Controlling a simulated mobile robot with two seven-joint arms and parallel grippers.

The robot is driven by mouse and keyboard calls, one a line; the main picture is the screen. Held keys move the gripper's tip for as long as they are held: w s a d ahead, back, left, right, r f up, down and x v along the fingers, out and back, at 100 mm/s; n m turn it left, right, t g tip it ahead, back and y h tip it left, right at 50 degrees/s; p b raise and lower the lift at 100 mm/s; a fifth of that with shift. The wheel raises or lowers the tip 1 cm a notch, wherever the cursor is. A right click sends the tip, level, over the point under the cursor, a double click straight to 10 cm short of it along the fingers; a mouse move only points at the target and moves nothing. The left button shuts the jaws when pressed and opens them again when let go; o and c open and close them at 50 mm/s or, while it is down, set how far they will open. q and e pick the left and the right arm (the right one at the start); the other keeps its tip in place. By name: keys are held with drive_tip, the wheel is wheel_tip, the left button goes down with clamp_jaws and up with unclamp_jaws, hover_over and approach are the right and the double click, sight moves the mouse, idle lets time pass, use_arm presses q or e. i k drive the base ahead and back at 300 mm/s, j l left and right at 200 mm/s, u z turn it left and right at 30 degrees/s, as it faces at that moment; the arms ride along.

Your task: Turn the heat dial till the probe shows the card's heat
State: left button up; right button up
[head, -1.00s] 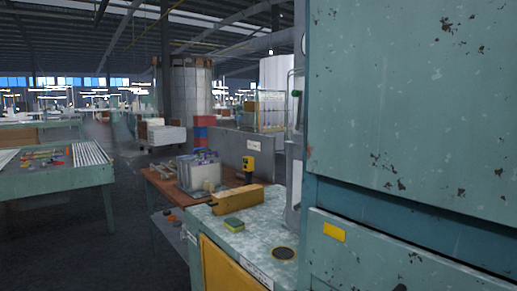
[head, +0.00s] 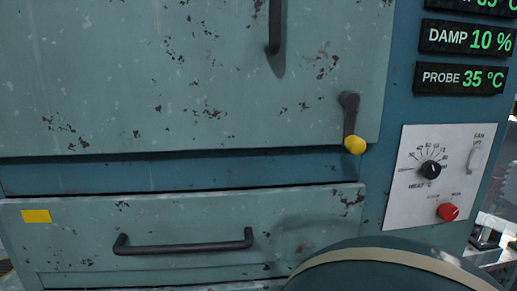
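The black heat dial (head: 431,169) sits on a white control panel (head: 442,176) at the right of the head view, with a printed scale around it marked HEAT °C. Its exact setting is too small to read. The probe display (head: 461,79) above the panel shows PROBE 35 °C in green. The card is not in view. Neither of my grippers is in view.
A DAMP display (head: 467,38) reads 10 %, with another cut off above it. A red knob (head: 448,212) and a FAN switch (head: 478,155) share the panel. The teal cabinet has a yellow-tipped latch handle (head: 350,125) and a drawer handle (head: 185,243).

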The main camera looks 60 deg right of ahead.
sight(431, 170)
drive_tip(key=k+l+z, duration=0.1)
drive_tip(key=z, duration=1)
drive_tip(key=k+l+z, duration=0.25)
drive_tip(key=l+z, duration=0.55)
drive_tip(key=l, duration=0.15)
drive_tip(key=l+z, duration=0.1)
drive_tip(key=l, duration=0.45)
drive_tip(key=k+l+z, duration=0.15)
drive_tip(key=l, duration=0.4)
